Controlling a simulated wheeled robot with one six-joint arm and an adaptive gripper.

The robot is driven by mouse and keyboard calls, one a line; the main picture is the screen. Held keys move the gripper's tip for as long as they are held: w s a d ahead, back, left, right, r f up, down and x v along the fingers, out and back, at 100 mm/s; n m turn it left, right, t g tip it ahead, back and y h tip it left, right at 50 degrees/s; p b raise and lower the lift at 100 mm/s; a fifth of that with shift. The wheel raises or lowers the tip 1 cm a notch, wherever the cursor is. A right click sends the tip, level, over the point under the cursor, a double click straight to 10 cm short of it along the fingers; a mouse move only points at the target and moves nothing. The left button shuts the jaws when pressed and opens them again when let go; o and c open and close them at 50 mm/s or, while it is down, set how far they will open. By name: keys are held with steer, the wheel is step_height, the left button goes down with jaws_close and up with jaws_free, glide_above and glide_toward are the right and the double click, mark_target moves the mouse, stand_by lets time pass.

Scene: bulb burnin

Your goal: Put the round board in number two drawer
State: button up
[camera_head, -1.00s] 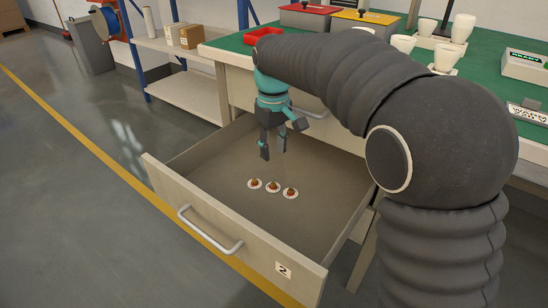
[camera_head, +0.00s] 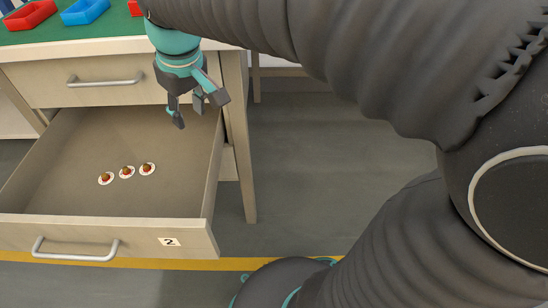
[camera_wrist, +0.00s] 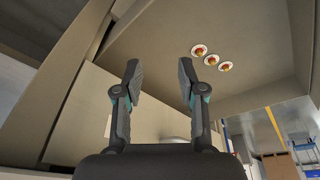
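The number two drawer (camera_head: 135,228) is pulled open, with a "2" label (camera_head: 169,242) at the right of its front. Three small round boards lie flat in a row on its floor: left (camera_head: 106,178), middle (camera_head: 127,172) and right (camera_head: 147,168). Each is a white disc with an orange-brown lump on top. The boards also show at the upper right of the wrist view (camera_wrist: 211,60). My gripper (camera_head: 198,110) is open and empty, above the right rear part of the drawer, apart from the boards. Its two spread fingers show in the wrist view (camera_wrist: 160,72).
A closed drawer (camera_head: 105,85) with a bar handle sits above the open one. Red (camera_head: 30,14) and blue (camera_head: 84,11) trays stand on the green bench top (camera_head: 115,27). Floor right of the bench leg (camera_head: 236,150) is clear.

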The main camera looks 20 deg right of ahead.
steer(key=s+d+f+m+t, duration=0.1)
steer(key=s+d+f+m, duration=0.1)
steer(key=s+d, duration=0.4)
steer(key=s+d+f+m+t, duration=0.2)
steer(key=s+d+f+m, duration=0.1)
steer(key=s+d, duration=0.3)
steer(key=shift+s+f+h, duration=0.3)
steer(key=shift+s+h, duration=0.1)
steer(key=shift+s, duration=0.85)
